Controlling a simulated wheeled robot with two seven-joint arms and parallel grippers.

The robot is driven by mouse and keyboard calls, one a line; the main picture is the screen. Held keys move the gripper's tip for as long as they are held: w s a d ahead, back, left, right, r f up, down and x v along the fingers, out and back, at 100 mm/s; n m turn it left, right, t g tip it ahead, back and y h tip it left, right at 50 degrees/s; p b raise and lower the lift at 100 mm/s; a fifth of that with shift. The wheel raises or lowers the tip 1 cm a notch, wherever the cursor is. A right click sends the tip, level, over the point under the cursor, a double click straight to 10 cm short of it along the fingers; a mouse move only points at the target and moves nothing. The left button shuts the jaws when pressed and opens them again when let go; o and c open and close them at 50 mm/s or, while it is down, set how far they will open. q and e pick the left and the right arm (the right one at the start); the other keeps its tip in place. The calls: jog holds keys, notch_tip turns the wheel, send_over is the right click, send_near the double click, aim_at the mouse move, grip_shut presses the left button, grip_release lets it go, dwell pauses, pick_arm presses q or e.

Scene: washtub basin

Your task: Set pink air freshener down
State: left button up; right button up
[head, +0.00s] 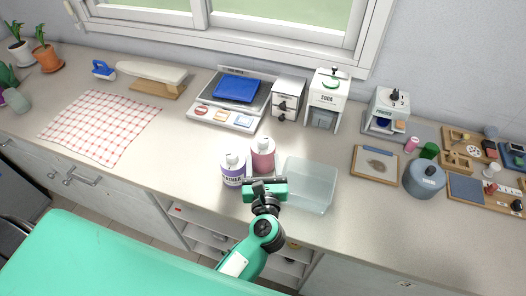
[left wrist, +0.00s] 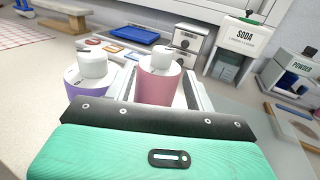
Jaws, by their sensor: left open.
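The pink air freshener (head: 262,157), a pink bottle with a white cap, stands upright on the counter (head: 200,158). My left gripper (head: 264,184) is at its near side. In the left wrist view the pink bottle (left wrist: 158,88) is between the two spread fingers of my left gripper (left wrist: 160,95), which is open. The bottle's lower part is hidden by the gripper. A purple bottle with a white cap (head: 232,170) stands just left of it, and also shows in the left wrist view (left wrist: 87,83). My right gripper is not in view.
A clear, pale tub (head: 318,186) sits close on the right of the gripper. Behind are a tray station with a blue tray (head: 236,89), a small drawer unit (head: 288,97) and a soda dispenser (head: 328,98). Counter left of the bottles is clear up to the checkered cloth (head: 100,126).

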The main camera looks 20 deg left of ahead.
aim_at(263, 144)
pick_arm(q)
jog(key=shift+w+a, duration=0.2)
jog(key=shift+w, duration=0.35)
jog(key=shift+w+a+r+p, duration=0.1)
jog(key=shift+w+r+p, duration=0.15)
jog(key=shift+p, duration=0.15)
jog(key=x, duration=0.1)
jog(key=p+x, duration=0.2)
jog(key=x, duration=0.1)
jog(key=shift+w+r, duration=0.1)
jog(key=shift+r, duration=0.15)
jog(key=shift+w+f, duration=0.15)
jog(key=shift+w, duration=0.15)
grip_shut()
